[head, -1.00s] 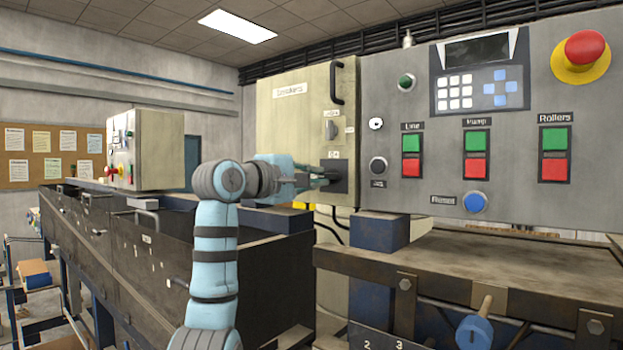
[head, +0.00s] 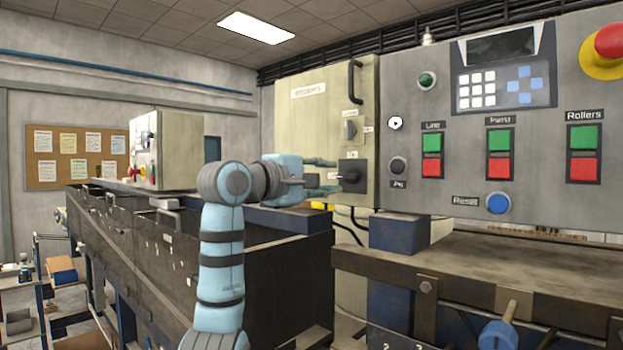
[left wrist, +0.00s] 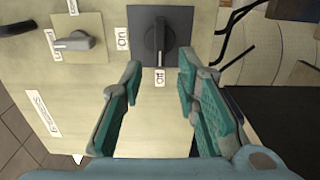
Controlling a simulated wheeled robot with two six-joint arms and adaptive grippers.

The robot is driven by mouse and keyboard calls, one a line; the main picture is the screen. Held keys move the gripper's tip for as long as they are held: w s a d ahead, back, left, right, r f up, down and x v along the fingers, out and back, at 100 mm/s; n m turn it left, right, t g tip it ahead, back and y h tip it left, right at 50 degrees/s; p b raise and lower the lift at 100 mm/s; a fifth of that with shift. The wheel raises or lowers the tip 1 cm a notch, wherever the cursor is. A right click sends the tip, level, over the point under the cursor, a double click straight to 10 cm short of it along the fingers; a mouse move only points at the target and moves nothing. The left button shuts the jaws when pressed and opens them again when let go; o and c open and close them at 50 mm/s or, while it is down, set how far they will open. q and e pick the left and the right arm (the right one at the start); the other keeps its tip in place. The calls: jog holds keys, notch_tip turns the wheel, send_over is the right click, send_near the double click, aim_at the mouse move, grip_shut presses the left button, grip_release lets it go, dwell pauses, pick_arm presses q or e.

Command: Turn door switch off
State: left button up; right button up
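The door switch (head: 352,172) is a black rotary handle on a square dark plate, on the cream cabinet door. In the left wrist view the handle (left wrist: 160,42) is nearly upright in the picture, its lower end toward the "Off" label (left wrist: 159,78). The "On" label (left wrist: 122,39) is beside the plate's left edge. My left gripper (head: 332,175) is left of the switch in the head view. In the left wrist view its teal fingers (left wrist: 160,72) are spread with nothing between them, and their tips appear just short of the handle. My right gripper is not seen.
A smaller grey switch (head: 349,130) is above the door switch. A door handle (head: 355,82) is higher up. The grey control panel (head: 450,190) with buttons and an emergency stop (head: 609,42) is to the right. A dark machine bed (head: 270,260) lies below my left arm.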

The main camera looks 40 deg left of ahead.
pick_arm(q)
jog(key=s, duration=0.9)
jog(key=shift+d, duration=0.15)
jog(key=shift+w, duration=0.15)
